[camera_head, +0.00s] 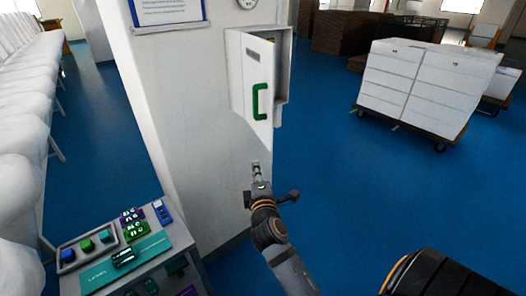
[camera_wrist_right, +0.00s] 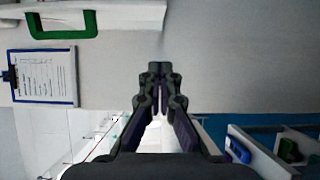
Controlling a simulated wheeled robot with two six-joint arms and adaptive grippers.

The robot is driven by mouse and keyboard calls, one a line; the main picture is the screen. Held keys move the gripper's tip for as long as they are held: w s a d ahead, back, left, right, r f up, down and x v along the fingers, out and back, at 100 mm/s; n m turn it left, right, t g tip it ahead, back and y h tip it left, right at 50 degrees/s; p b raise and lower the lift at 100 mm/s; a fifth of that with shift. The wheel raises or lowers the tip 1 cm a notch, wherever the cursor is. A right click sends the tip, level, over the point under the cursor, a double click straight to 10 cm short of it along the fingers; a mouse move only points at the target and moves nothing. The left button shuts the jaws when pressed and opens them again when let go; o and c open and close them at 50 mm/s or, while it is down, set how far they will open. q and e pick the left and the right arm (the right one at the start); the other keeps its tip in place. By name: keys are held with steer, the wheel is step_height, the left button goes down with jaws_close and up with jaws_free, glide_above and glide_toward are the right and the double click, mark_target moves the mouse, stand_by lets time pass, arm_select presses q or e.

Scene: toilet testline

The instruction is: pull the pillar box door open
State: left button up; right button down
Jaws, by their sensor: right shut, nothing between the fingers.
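The white pillar box (camera_head: 284,75) is fixed to the side of a white pillar. Its white door (camera_head: 250,75) looks ajar, its right edge standing out from the box frame. A green C-shaped handle (camera_head: 260,101) is on the door. In the right wrist view the green handle (camera_wrist_right: 62,36) shows at the top left, on the door's lower edge there. My right gripper (camera_head: 256,168) is below the door, apart from the handle. Its fingers (camera_wrist_right: 158,70) are shut with nothing between them, pointing towards the pillar. My left gripper is not in view.
A clipboard (camera_wrist_right: 43,76) hangs on the pillar. Rows of white-covered items (camera_head: 25,110) line the left. A cart of white boxes (camera_head: 420,90) stands back right. Blue floor (camera_head: 360,180) is clear right of the pillar.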

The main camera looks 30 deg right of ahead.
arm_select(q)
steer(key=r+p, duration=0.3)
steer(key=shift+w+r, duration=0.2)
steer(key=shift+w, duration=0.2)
arm_select(e)
steer(key=w+d, duration=0.6)
steer(key=d, duration=0.1)
steer(key=shift+f, duration=0.15)
